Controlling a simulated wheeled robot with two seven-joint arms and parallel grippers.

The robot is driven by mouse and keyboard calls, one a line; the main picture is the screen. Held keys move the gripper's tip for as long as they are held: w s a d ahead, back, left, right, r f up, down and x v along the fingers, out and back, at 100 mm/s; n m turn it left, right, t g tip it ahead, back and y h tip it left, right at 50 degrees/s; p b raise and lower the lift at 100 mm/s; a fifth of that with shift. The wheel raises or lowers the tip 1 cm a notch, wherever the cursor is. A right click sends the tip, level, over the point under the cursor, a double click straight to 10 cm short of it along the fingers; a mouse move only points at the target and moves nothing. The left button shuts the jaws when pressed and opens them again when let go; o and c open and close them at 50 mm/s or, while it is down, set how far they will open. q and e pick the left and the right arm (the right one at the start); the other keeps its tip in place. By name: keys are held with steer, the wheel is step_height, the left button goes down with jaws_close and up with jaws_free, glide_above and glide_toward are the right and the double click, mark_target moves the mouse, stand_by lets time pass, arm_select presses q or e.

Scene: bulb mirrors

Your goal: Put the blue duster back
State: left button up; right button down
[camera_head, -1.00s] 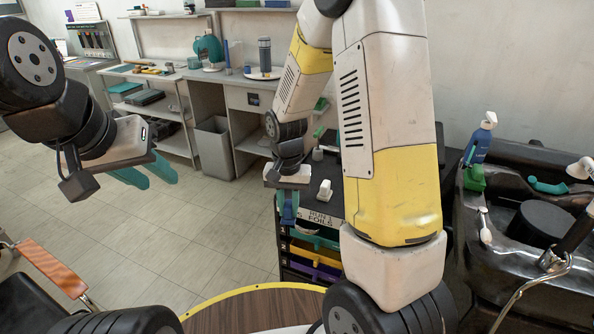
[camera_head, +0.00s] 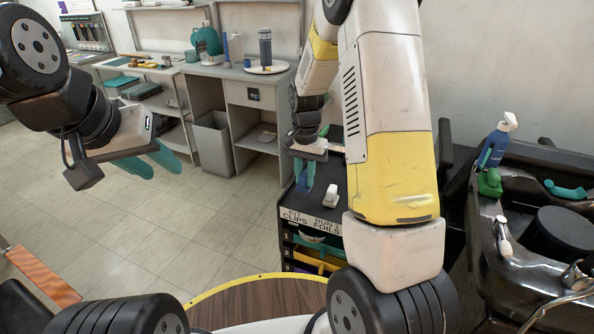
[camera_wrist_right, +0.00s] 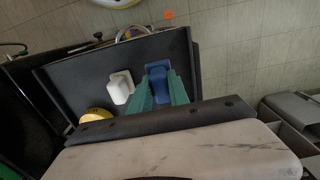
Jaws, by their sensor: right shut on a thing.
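My right gripper (camera_wrist_right: 159,90) has its teal fingers shut on the blue duster (camera_wrist_right: 158,68), whose blue end sticks out beyond the fingertips in the right wrist view. In the head view the right gripper (camera_head: 306,172) points down over the left part of the black trolley top (camera_head: 352,204), and the duster (camera_head: 301,183) shows small and partly hidden between the fingers. I cannot tell whether the duster touches the top. My left gripper (camera_head: 160,170) is empty, with its teal fingers apart, over the floor at the left.
A white object (camera_head: 331,196) stands on the trolley top close to the right gripper; it also shows in the wrist view (camera_wrist_right: 121,87). A yellow round thing (camera_wrist_right: 96,115) lies near it. The trolley has a raised rim. A black basin unit with a spray bottle (camera_head: 495,145) is at right.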

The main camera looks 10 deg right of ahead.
steer(key=shift+w+d, duration=0.4)
steer(key=shift+w, duration=0.05)
steer(key=shift+f, duration=1.8)
steer(key=shift+f, duration=0.15)
steer(key=c, duration=1.3)
jaws_free()
steer(key=shift+o, duration=0.2)
